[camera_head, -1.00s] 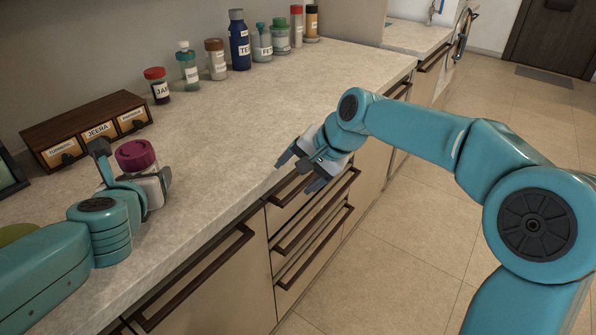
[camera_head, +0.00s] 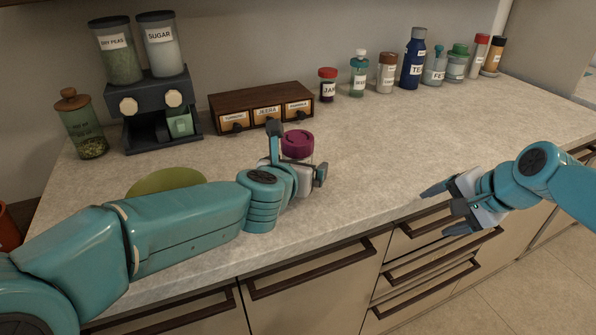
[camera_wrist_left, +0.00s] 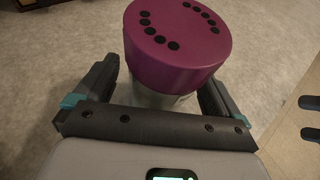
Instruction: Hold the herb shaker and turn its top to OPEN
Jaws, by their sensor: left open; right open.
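The herb shaker, with a purple top (camera_head: 297,143) and a clear body, stands upright on the counter. In the left wrist view its purple top (camera_wrist_left: 178,42) shows rings of dark holes, and the body below is mostly hidden. My left gripper (camera_head: 298,160) is open, with one finger on either side of the shaker. In the left wrist view, gaps show between the fingers and the shaker. My right gripper (camera_head: 448,210) is open and empty, out by the counter's front edge to the right of the shaker.
A wooden drawer box (camera_head: 262,108) stands behind the shaker. A dispenser (camera_head: 152,110) and a lidded jar (camera_head: 80,125) stand at the back left, a green plate (camera_head: 165,181) behind my left arm. Several bottles, including a blue one (camera_head: 413,60), line the wall. The counter right of the shaker is clear.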

